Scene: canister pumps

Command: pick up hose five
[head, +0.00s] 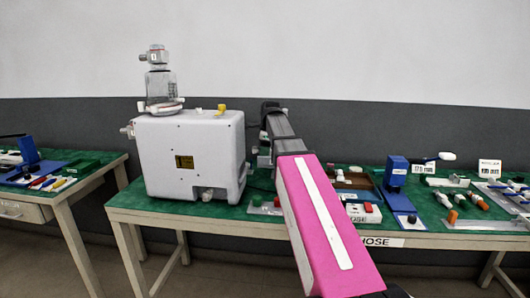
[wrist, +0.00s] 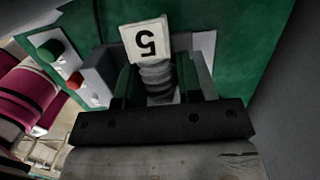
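Hose five (wrist: 157,80) is a grey corrugated piece in the wrist view, with a white tag (wrist: 146,41) reading 5 upside down at its far end. My gripper (wrist: 158,78) has one finger on each side of the hose, with dark green strips between the grey finger parts and the hose. I cannot tell whether the fingers touch it.
The white pump (head: 190,157) stands on the green-topped table (head: 140,201), left of my arm. A blue stand (head: 397,180) and several small parts lie to the right. Another table (head: 75,188) is at far left. A box with green and red buttons (wrist: 60,58) is left of my gripper.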

